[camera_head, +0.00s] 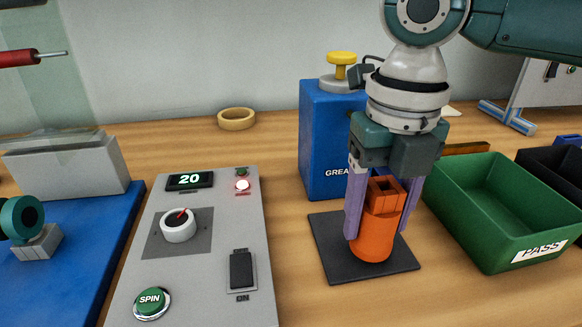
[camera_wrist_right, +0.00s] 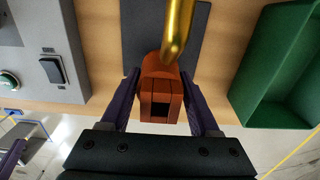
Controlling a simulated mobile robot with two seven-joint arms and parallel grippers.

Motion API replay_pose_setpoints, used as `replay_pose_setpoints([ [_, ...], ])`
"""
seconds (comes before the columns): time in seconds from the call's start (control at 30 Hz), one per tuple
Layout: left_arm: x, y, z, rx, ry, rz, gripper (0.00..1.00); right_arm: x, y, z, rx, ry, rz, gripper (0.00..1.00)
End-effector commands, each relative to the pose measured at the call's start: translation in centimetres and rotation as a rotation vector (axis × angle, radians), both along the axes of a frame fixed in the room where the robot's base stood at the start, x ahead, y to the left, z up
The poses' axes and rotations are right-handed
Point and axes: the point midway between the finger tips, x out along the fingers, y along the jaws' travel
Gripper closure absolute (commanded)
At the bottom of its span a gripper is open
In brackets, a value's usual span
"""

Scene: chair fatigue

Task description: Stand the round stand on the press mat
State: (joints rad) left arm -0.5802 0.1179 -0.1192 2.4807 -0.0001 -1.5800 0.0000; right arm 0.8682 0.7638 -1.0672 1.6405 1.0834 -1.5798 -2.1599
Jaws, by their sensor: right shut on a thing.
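The orange round stand (camera_head: 374,236) is upright over the dark press mat (camera_head: 330,248), its base low over the mat's middle. I cannot tell whether it touches the mat. My right gripper (camera_head: 380,222) points down and is shut on the stand, a purple finger on either side. In the right wrist view the stand (camera_wrist_right: 160,86) sits between the fingers, its square opening facing the camera, and the mat (camera_wrist_right: 140,30) lies beyond it. A purple piece at that view's lower left may be part of my left gripper; its jaws do not show.
A blue grease container (camera_head: 322,140) stands close behind the mat. A green PASS bin (camera_head: 495,222) is close on the right. A grey control panel (camera_head: 210,262) lies to the left. A gold curved rod (camera_wrist_right: 178,28) passes over the mat in the wrist view.

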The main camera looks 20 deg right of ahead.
Motion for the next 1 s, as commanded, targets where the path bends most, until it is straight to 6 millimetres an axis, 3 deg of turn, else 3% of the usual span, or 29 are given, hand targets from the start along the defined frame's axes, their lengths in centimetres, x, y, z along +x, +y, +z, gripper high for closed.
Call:
replay_pose_setpoints([
  [0.13,0.0,0.0,-0.3,0.002,0.000,-0.002,1.00,0.0,0.0,-1.5,-0.001,-0.002,0.000,1.00],
  [0.5,0.0,0.1,-0.3,0.005,0.000,-0.004,1.00,0.1,0.0,-1.8,0.000,-0.002,0.001,1.00],
  [0.53,0.0,0.1,-0.3,0.005,0.000,-0.004,1.00,0.0,0.0,-1.9,0.000,-0.001,0.001,0.36],
  [0.77,0.0,0.1,-0.3,0.005,0.000,-0.004,1.00,0.0,0.0,-1.8,-0.001,-0.001,0.001,0.10],
  [1.0,0.0,0.1,-0.3,0.004,0.001,-0.004,1.00,0.0,0.0,-1.8,-0.001,-0.001,0.000,0.08],
])
